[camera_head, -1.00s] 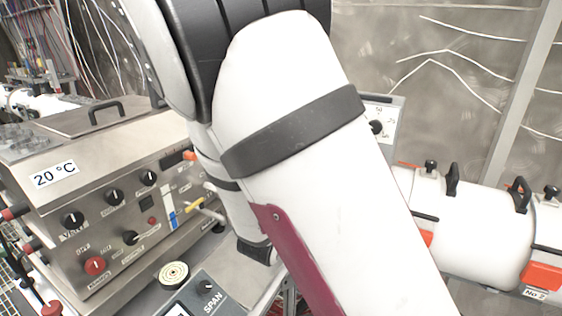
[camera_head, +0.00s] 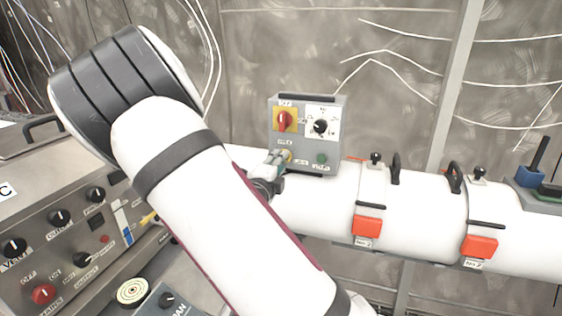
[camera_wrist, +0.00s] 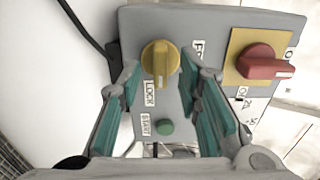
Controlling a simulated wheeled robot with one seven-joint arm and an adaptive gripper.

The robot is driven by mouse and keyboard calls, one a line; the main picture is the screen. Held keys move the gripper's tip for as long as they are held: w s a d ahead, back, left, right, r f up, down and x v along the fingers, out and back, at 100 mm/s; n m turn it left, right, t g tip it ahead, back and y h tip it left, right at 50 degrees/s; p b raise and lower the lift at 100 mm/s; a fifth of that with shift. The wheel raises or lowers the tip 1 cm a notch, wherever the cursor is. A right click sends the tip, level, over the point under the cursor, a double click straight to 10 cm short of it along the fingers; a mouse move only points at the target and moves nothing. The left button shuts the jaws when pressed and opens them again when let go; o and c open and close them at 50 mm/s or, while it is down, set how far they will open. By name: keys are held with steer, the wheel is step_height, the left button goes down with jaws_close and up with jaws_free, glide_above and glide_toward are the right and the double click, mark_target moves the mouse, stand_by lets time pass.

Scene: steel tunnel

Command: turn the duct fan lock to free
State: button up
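The grey duct fan control box (camera_head: 309,110) stands on the white duct. The yellow lock knob (camera_wrist: 160,60) is on its face, between the labels FREE and LOCK. Its ridge runs up and down in the wrist view, with the lower end near LOCK. The knob also shows small beside my gripper (camera_head: 272,168) in the head view. My gripper (camera_wrist: 160,76) is open, with a teal-padded finger on each side of the knob in the wrist view. Gaps show on both sides; I cannot tell how deep the fingertips reach. The fingertips are hard to see in the head view.
The box also carries a red switch on a yellow plate (camera_head: 284,120), a black dial (camera_head: 320,127) and a green START button (camera_wrist: 165,126). The white duct (camera_head: 420,210) with orange latches runs right. A steel console (camera_head: 60,220) with knobs stands at the left.

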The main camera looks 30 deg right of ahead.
steer(key=shift+x, duration=0.9)
steer(key=shift+c, duration=0.3)
jaws_close()
steer(key=shift+f+n+p, duration=0.1)
steer(key=shift+n+p, duration=1.25)
steer(key=shift+n, duration=7.55)
